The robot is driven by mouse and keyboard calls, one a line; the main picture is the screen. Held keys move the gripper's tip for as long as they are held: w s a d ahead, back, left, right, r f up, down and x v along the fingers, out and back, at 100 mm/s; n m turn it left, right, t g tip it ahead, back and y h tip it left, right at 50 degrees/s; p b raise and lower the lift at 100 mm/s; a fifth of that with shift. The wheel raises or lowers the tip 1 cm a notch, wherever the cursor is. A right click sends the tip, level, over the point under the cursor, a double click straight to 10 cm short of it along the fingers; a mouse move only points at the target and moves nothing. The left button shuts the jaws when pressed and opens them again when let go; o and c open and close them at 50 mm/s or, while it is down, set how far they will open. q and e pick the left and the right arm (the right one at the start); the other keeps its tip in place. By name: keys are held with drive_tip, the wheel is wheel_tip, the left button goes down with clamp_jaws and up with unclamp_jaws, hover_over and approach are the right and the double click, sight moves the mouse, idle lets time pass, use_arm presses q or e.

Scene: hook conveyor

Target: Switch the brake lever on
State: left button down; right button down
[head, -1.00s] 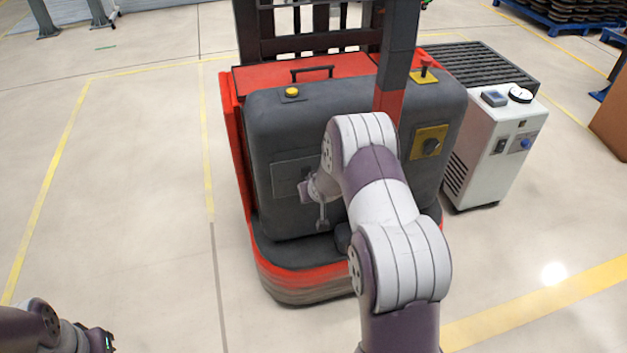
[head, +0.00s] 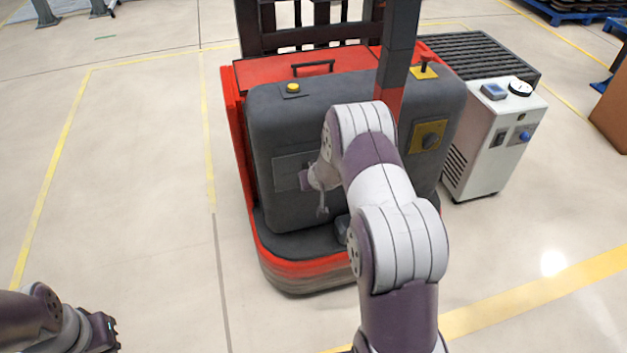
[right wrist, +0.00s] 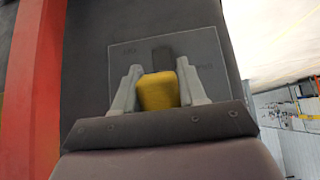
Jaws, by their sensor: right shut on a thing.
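The brake lever shows in the right wrist view as a yellow grip (right wrist: 158,92) in front of a dark slot on a grey plate (right wrist: 205,62). The fingers of my right gripper (right wrist: 157,88) are shut on it, one on each side. In the head view my right gripper (head: 309,180) is at the same plate (head: 286,174) on the grey rear body of the red truck (head: 290,125); the lever is hidden there by my gripper and arm. My left gripper (head: 110,332) is low at the left, far from the truck; its finger opening cannot be made out.
The floor to the left is clear.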

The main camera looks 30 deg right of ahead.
drive_tip(key=c, duration=1)
unclamp_jaws()
drive_tip(key=shift+w+r, duration=0.25)
drive_tip(key=shift+r, duration=0.05)
drive_tip(key=shift+o, duration=1.4)
drive_tip(key=shift+s, duration=0.1)
drive_tip(key=shift+f, duration=0.1)
drive_tip(key=shift+s, duration=0.1)
drive_tip(key=p+v, duration=0.2)
drive_tip(key=v, duration=1)
drive_tip(key=shift+s, duration=0.25)
